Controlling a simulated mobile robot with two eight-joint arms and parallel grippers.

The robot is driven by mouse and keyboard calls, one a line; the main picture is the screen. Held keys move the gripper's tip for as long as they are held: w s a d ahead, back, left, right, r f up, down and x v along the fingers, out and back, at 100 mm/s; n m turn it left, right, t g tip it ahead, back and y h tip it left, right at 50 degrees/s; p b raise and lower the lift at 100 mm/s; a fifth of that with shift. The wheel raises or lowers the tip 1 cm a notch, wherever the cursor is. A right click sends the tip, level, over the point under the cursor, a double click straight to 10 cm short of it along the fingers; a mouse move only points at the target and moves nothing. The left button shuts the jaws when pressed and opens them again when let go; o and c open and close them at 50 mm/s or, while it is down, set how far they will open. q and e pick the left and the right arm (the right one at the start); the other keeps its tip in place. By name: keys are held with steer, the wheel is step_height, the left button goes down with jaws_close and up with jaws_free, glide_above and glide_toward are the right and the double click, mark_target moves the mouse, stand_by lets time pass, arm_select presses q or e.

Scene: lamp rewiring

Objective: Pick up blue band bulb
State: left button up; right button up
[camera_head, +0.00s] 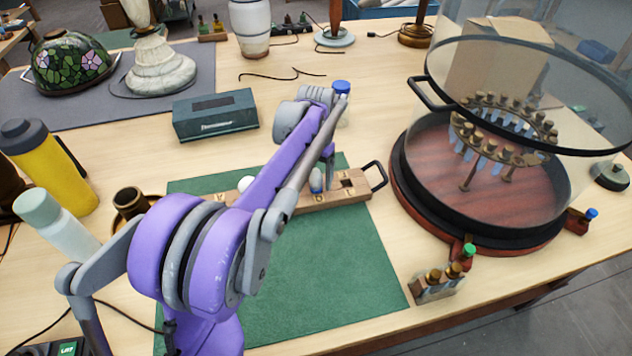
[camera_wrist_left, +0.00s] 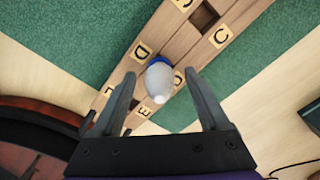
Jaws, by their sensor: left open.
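The blue band bulb (camera_head: 316,182) stands in a wooden rack (camera_head: 345,195) with lettered sockets on the green mat. In the left wrist view the bulb (camera_wrist_left: 159,82) is pale grey-white with a blue band at its far end. My left gripper (camera_head: 325,168) is low over the rack at the bulb. In the wrist view its open fingers (camera_wrist_left: 161,76) lie on either side of the bulb, with a visible gap on both sides. The bulb's lower end is hidden in the rack. My right gripper is not in view.
A white bulb (camera_head: 245,184) sits farther left along the rack, partly behind my arm. The rack has a black handle (camera_head: 376,175) at its right end. A large glass-walled drum (camera_head: 480,190) stands close on the right. The green mat (camera_head: 330,265) in front is clear.

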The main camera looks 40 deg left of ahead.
arm_select(q)
steer(key=shift+f, duration=0.7)
jaws_close()
steer(key=shift+r, duration=0.15)
